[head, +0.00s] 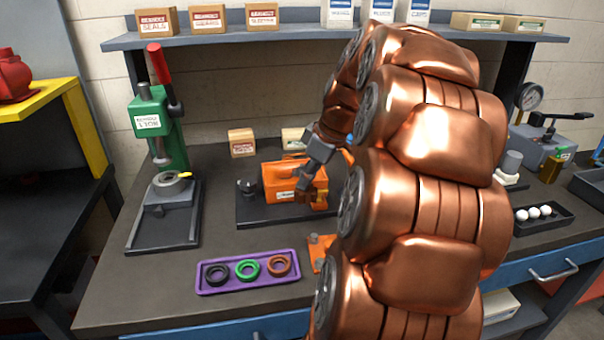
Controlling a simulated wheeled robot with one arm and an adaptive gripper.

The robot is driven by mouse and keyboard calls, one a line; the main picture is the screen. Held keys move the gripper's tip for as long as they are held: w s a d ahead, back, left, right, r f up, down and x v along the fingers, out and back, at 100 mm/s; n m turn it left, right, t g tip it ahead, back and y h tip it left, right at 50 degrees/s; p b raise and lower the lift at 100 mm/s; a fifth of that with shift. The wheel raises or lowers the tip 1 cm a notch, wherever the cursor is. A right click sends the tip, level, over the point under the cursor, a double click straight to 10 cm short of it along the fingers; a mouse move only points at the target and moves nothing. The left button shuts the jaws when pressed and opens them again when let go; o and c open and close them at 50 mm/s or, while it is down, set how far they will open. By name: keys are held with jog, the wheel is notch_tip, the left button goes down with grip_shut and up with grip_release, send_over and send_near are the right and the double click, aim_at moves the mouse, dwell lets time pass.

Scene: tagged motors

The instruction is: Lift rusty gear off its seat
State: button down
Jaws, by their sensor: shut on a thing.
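An orange motor housing (281,184) sits on a dark base plate (262,213) in the middle of the bench. My gripper (309,192) points down at the right end of the housing, with its fingers shut. A small rust-brown piece (319,197) shows at the fingertips; it looks like the rusty gear, mostly covered by the fingers. I cannot tell whether it still touches its seat, which is hidden.
My copper arm covers the right-centre. A purple tray (247,285) with black, green and brown rings lies in front. A green press (157,130) stands left. A small dark part (246,188) is left of the housing. A black tray (541,219) holds white balls at right.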

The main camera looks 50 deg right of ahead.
aim_at(308, 192)
jog(key=shift+s+a+r, duration=0.15)
jog(key=shift+s+a, duration=0.05)
jog(key=shift+s, duration=0.15)
jog(key=shift+r, duration=1.45)
jog(key=shift+a, duration=0.1)
